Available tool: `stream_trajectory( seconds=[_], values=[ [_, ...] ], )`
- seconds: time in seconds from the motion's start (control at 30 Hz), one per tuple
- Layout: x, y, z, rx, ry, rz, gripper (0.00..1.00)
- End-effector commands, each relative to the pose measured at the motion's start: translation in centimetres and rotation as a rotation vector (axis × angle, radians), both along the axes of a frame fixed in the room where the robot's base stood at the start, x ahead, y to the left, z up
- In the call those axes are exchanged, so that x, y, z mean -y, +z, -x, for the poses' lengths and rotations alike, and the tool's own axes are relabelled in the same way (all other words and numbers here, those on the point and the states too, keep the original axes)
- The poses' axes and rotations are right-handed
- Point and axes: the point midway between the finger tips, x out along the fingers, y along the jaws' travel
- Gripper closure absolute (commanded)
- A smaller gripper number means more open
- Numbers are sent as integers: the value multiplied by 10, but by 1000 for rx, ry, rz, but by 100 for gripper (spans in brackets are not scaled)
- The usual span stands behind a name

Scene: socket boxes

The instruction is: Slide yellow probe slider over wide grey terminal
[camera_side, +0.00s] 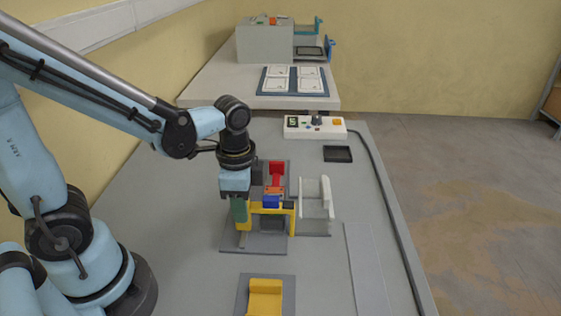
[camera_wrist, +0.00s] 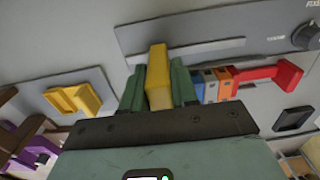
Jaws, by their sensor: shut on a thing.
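My gripper (camera_side: 239,212) points down beside the fixture on the bench, its green fingers shut on a yellow piece, the yellow probe slider. In the wrist view the slider (camera_wrist: 158,75) stands between the two green fingers of my gripper (camera_wrist: 158,92). In the side view yellow bars (camera_side: 271,211) show just right of the fingers, above a grey base plate (camera_side: 265,243). A dark grey block (camera_side: 272,223) sits under these bars. I cannot tell whether it is the wide grey terminal, or whether the slider touches it.
Beside the slider are a blue block (camera_side: 271,201), orange pieces (camera_side: 273,190) and a red handle (camera_side: 276,170). A white bracket (camera_side: 326,195) stands to the right. A yellow block (camera_side: 265,296) lies in front; a control box (camera_side: 299,127) and black tray (camera_side: 337,154) are behind.

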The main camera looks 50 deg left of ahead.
Motion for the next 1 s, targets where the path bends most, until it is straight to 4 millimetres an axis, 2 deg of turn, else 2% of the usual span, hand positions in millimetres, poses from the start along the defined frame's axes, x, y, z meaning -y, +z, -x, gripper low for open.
stream_trajectory(
  seconds=[0.1, 0.3, 0.67, 0.7, 0.8, 0.83, 1.0],
  values=[
    [-21, 1, -23, 4, 7, 0, 100],
    [-42, 1, -44, 5, 3, 1, 100],
    [-45, 0, -47, 6, -2, 3, 100],
    [-45, 0, -47, 6, -2, 3, 70],
    [-45, 0, -47, 5, -1, 2, 55],
    [-45, 0, -47, 5, -1, 2, 51],
    [-46, 0, -46, 4, -1, 1, 51]
  ],
)
